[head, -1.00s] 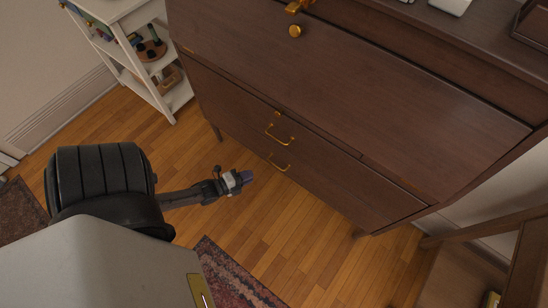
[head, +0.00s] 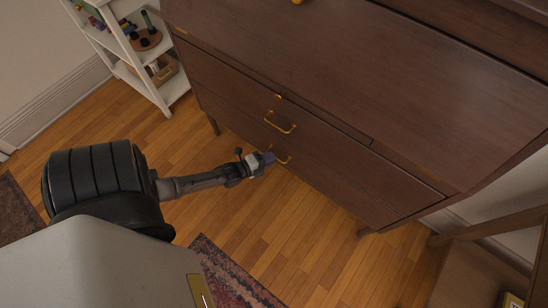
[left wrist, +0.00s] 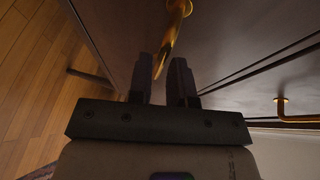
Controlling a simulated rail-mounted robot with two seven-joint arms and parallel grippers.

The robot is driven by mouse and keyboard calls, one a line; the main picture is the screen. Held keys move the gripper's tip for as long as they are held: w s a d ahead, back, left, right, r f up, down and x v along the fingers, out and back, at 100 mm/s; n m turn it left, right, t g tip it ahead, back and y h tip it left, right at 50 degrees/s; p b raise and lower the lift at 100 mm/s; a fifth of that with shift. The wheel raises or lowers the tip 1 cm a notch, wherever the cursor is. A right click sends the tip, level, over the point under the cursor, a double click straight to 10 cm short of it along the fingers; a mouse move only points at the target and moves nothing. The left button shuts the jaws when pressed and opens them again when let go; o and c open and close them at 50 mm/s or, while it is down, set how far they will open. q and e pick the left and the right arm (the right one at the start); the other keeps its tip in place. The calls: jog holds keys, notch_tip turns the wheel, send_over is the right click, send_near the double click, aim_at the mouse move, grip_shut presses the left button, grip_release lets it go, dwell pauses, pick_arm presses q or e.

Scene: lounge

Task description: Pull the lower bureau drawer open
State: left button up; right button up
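The dark wooden bureau (head: 330,80) fills the right of the head view. Its lower drawer (head: 335,187) looks flush with the front, with a brass bar handle (head: 287,161). My left gripper (head: 268,159) is at that handle, partly covering it. In the left wrist view, the handle (left wrist: 174,36) runs between the two spread fingers (left wrist: 164,78) of my left gripper, with a gap visible beside it. The fingers look open; contact with the handle is not clear. My right gripper is out of view.
The upper drawer's handle (head: 281,127) is just above and also shows in the left wrist view (left wrist: 296,118). A white shelf (head: 140,70) stands at the left. A patterned rug (head: 228,273) lies on the wooden floor (head: 290,225). Wooden furniture (head: 470,245) is at lower right.

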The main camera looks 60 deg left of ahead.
pick_arm(q)
jog(key=shift+w+f+b, duration=0.2)
jog(key=shift+w+b, duration=0.2)
jog(key=shift+w, duration=0.8)
jog(key=shift+c, duration=0.3)
grip_shut()
jog(key=shift+s, duration=0.1)
